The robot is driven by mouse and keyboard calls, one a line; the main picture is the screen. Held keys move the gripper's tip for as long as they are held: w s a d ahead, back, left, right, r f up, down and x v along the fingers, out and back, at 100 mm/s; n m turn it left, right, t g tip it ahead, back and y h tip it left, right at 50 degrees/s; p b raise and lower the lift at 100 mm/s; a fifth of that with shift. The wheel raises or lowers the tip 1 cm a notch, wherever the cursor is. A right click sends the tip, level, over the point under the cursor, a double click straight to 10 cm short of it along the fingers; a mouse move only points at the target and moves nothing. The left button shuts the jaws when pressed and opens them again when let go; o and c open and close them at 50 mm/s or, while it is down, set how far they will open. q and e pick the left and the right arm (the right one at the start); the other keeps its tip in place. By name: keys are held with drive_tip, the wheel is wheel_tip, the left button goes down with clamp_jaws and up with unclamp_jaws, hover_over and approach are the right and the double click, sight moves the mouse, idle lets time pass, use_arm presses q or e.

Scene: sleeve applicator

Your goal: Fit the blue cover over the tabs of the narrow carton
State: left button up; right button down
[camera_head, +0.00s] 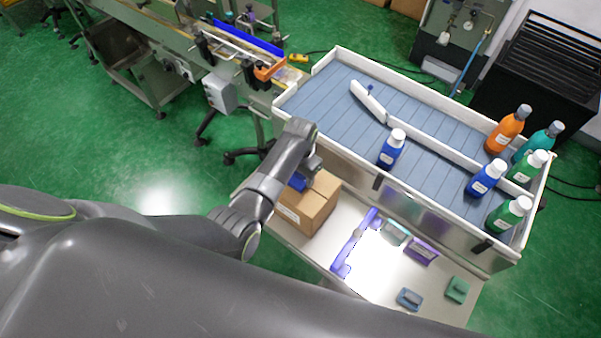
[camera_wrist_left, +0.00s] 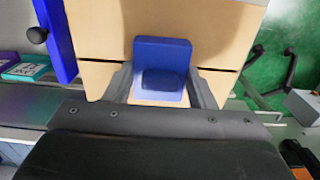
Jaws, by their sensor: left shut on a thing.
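The brown carton (camera_head: 310,208) stands on the near left end of the pale table, and its tan face fills much of the left wrist view (camera_wrist_left: 215,40). The blue cover (camera_head: 298,181) is at the carton's upper left, partly hidden by my arm. In the left wrist view the blue cover (camera_wrist_left: 163,50) is between the fingers and in front of the tan face. My left gripper (camera_wrist_left: 163,88) is shut on it. Whether the cover touches the carton or sits over any tabs, I cannot tell. My right gripper is not in view.
A violet bar-shaped piece (camera_head: 355,243) lies right of the carton. Teal (camera_head: 394,232), purple (camera_head: 422,250), blue (camera_head: 409,299) and green (camera_head: 457,290) pieces lie on the table. Behind stands a walled conveyor (camera_head: 330,95) with several bottles.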

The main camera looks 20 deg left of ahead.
use_arm(q)
drive_tip(key=o, duration=1.1)
drive_tip(key=shift+c, duration=0.2)
drive_tip(key=shift+r, duration=0.1)
drive_tip(key=shift+r, duration=3.4)
